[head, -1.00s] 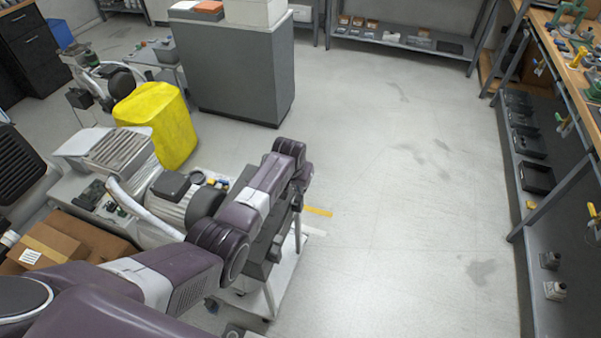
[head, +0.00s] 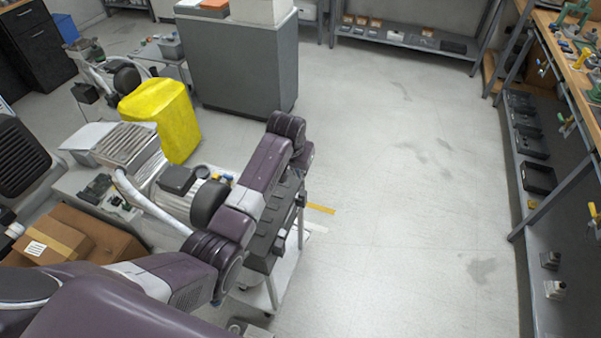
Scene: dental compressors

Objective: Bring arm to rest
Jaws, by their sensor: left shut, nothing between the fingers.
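My left arm comes in from the lower left and reaches over a compressor on a cart, with its wrist bent down at the far end. Only a small dark part of my left gripper (head: 301,199) shows below the wrist, beside the cart's right side. It is shut and holds nothing; its fingertips are mostly hidden. My right gripper is not in view.
The compressor (head: 178,180) and the white cart (head: 288,285) are close under my arm. A cardboard box (head: 75,232), a yellow cover (head: 170,120) and a grey cabinet (head: 240,65) stand around it. The floor (head: 400,200) to the right is clear up to the workbench shelves.

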